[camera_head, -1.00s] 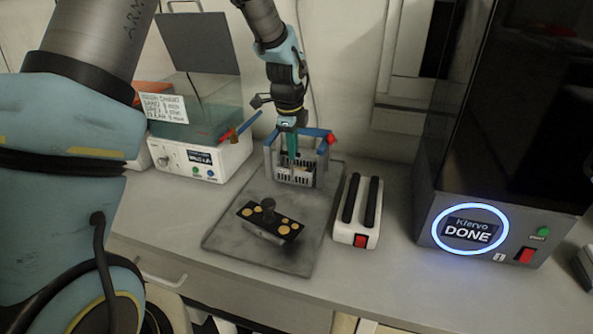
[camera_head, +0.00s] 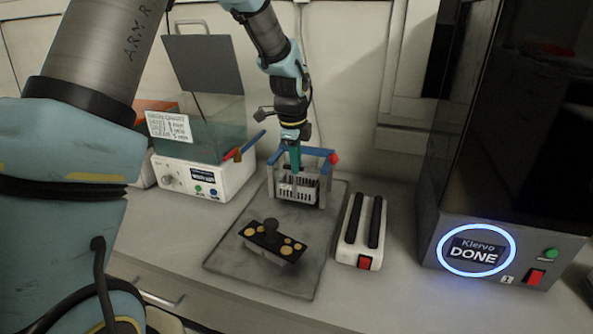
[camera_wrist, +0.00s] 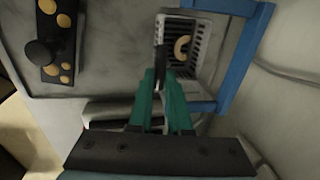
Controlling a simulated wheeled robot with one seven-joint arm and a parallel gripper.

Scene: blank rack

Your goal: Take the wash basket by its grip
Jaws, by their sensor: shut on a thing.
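The wash basket (camera_head: 310,189) is a small pale slotted basket. It stands upright within a grey stand with a blue top bar (camera_head: 318,153), at the back of a dark grey mat. My gripper (camera_head: 294,168) points down at the basket from above, with its green fingers beside the blue bar. In the wrist view the green fingers (camera_wrist: 161,80) are closed together at the basket's upright grip (camera_wrist: 160,35), which is mostly hidden between them.
A black plate with gold discs and a knob (camera_head: 274,242) lies on the mat (camera_head: 225,260). Right of it is a white box with two black bars (camera_head: 361,230). A tank unit (camera_head: 200,178) stands left. A large dark machine (camera_head: 475,250) showing DONE stands right.

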